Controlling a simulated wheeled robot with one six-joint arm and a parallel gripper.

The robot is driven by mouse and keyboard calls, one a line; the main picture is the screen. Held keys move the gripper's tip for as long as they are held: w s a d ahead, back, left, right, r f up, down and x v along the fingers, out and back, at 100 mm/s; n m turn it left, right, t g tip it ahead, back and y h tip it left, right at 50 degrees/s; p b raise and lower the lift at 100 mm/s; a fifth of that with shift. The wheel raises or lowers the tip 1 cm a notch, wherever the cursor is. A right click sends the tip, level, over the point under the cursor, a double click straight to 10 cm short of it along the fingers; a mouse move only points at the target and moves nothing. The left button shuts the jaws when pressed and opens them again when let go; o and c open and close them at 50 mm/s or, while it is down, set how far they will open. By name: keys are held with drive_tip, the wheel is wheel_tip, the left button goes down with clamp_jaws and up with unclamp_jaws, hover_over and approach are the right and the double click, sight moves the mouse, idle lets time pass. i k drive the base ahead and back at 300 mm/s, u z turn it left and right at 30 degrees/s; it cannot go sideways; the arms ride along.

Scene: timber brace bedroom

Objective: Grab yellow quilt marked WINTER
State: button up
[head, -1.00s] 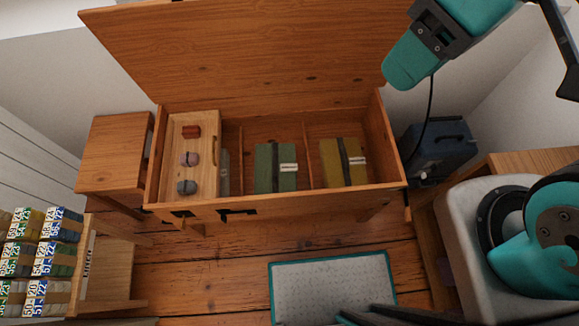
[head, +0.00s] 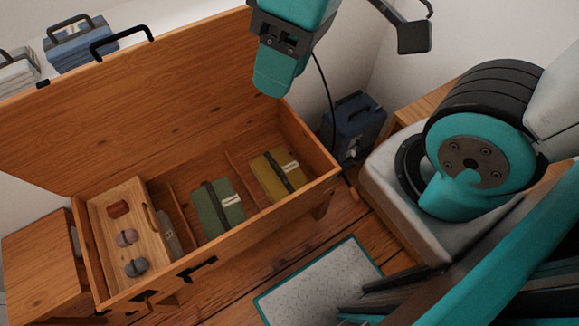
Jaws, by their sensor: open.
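The yellow quilt (head: 278,176) lies folded in the right compartment of the open wooden chest (head: 262,220). It has a dark strap and a small white label, whose writing is too small to read. A green quilt (head: 217,208), also strapped and labelled, lies in the compartment to its left.
The chest lid (head: 130,115) stands raised behind. A wooden tray (head: 140,217) with several small items covers the chest's left end, partly hiding a grey bundle (head: 168,235). A blue case (head: 358,120) stands right of the chest.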

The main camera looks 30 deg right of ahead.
sight(280, 176)
drive_tip(key=z, duration=0.55)
drive_tip(key=k, duration=1.25)
drive_tip(key=u, duration=0.15)
drive_tip(key=i, duration=0.55)
drive_tip(key=u, duration=0.65)
drive_tip(key=i, duration=0.9)
drive_tip(key=z, duration=0.3)
